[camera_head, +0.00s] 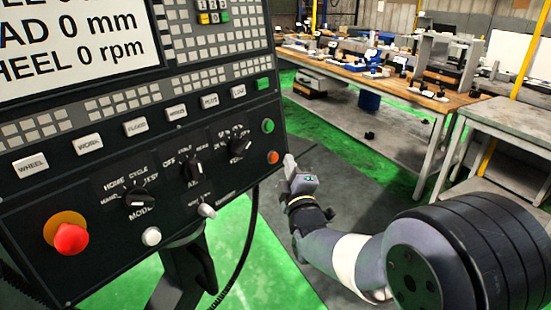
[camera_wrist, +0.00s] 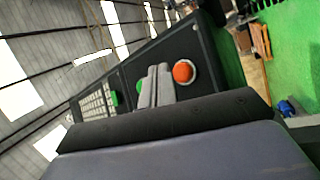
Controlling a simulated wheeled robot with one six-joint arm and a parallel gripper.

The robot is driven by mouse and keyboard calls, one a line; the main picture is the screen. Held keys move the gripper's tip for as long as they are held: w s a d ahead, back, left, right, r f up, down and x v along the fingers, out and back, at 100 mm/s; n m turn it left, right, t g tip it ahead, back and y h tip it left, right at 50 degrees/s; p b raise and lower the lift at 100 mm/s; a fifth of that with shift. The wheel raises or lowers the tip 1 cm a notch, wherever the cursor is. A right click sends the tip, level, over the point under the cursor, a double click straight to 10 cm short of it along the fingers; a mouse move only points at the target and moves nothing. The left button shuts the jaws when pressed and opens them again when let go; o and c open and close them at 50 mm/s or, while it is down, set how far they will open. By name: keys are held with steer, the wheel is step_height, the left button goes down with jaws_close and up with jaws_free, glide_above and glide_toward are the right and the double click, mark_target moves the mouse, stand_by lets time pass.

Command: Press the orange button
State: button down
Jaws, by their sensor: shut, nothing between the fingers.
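The orange button (camera_head: 273,157) is small and round, at the lower right edge of the dark control panel (camera_head: 150,105), below a green button. In the wrist view the orange button (camera_wrist: 183,72) shows large with a pale ring around it, just right of my fingertips. My gripper (camera_head: 290,160) is shut and empty, close to the right of the orange button in the head view. The shut fingers also show in the wrist view (camera_wrist: 156,85), pointing at the panel. I cannot tell whether they touch it; a gap to the button seems to show.
A green button (camera_head: 267,126) sits just above the orange one. A large red emergency knob (camera_head: 70,238), rotary dials (camera_head: 192,170) and several white keys share the panel. A black cable hangs below it. Workbenches (camera_head: 400,85) stand behind; the floor between is mostly clear.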

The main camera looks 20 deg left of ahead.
steer(key=shift+w+a+f, duration=0.15)
steer(key=shift+a, duration=0.4)
stand_by(1.7)
steer(key=shift+w+a+b, duration=0.15)
steer(key=shift+a+b, duration=0.25)
steer(key=shift+b, duration=0.15)
steer(key=shift+w+a+f, duration=0.1)
steer(key=shift+a+f, duration=0.05)
steer(key=shift+a, duration=0.25)
stand_by(0.4)
steer(key=shift+b, duration=0.3)
steer(key=shift+s+d+b, duration=0.25)
steer(key=shift+d+b, duration=0.2)
steer(key=shift+d, duration=0.35)
steer(key=d, duration=0.1)
steer(key=s+d+b, duration=0.1)
steer(key=d, duration=0.1)
steer(key=d+r+b, duration=0.1)
steer(key=shift+s+d+r, duration=0.1)
steer(key=shift+s+d, duration=0.15)
steer(key=shift+d, duration=0.1)
